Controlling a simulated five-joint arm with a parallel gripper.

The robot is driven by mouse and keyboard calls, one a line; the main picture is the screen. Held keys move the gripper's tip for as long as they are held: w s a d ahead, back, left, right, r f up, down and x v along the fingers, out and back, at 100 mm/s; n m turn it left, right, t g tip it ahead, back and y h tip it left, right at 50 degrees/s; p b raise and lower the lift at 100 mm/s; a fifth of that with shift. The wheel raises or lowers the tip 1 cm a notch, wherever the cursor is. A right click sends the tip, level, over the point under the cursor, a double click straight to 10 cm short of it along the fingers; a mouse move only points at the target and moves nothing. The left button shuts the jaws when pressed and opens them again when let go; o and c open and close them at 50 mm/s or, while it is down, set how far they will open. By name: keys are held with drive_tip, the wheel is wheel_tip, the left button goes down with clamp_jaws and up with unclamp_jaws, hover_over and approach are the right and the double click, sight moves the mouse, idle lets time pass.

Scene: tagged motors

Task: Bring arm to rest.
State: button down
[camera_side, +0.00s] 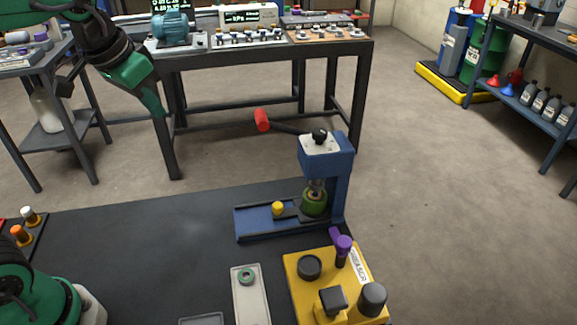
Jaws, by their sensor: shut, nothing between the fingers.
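My gripper (157,108) is at the upper left, raised above the dark work table (110,225) and seen against the bench behind. It is green, points down and to the right, and its fingers are shut and empty. It touches none of the objects on the work table. The blue press (328,165) stands at the table's far right, with a red-ended lever (262,120) reaching left. A green round part (314,203) sits under the press, and a yellow-topped piece (277,209) is on its blue base.
A yellow greaser box (335,283) with dark knobs and a purple part (342,246) stands at the front right. A pale tray (249,295) holds a green ring (246,276). Small capped pieces (22,232) sit at the left edge. The table's middle left is clear.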

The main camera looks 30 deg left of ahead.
drive_tip(key=s+a+f+n+t, duration=0.1)
drive_tip(key=s+a+f, duration=0.1)
drive_tip(key=s+f, duration=0.4)
drive_tip(key=shift+s+a+f, duration=0.2)
drive_tip(key=shift+s, duration=1.95)
